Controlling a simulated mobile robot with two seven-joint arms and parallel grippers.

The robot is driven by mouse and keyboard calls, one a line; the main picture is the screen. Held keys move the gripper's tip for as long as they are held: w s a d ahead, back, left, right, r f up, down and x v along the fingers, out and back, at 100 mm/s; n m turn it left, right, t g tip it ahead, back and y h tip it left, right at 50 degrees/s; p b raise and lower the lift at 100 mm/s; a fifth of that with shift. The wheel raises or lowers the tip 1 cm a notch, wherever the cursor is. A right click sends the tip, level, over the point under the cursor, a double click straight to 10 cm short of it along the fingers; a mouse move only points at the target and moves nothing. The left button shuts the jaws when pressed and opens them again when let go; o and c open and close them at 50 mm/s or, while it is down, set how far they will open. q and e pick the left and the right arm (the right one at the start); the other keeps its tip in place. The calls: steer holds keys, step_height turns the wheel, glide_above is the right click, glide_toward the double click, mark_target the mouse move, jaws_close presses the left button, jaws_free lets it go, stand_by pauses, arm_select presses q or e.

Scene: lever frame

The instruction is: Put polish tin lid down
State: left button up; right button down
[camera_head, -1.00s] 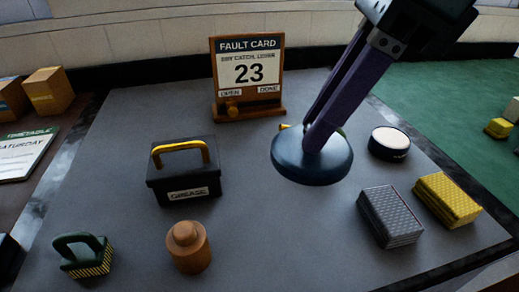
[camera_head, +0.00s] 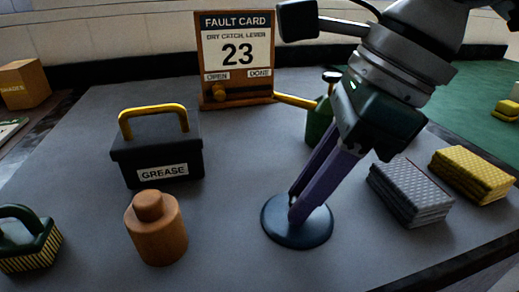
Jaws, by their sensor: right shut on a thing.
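The polish tin lid (camera_head: 322,228) is a round, dark blue disc, low over the front middle of the grey table top. My right gripper (camera_head: 299,207) reaches down from the upper right with purple fingers. It is shut on the lid from above, at the lid's middle. The lid looks flat and at or very close to the table surface; I cannot tell whether it touches. The round tin with the pale top is not visible now; my right arm covers that area. My left gripper is not in view.
A black grease box (camera_head: 120,160) with a yellow handle and a brown wooden jar (camera_head: 157,235) stand left. A green brush (camera_head: 25,240) is at far left. A green can (camera_head: 317,128) stands behind my fingers. Grey pads (camera_head: 410,190) and yellow pads (camera_head: 475,175) lie right. The fault card stand (camera_head: 236,60) is behind.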

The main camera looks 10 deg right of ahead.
steer(key=shift+f, duration=0.1)
steer(key=c, duration=0.7)
jaws_free()
steer(key=shift+r, duration=0.3)
steer(key=p+v, duration=0.1)
steer(key=v, duration=1)
steer(key=shift+d+r, duration=0.25)
steer(key=shift+r, duration=0.05)
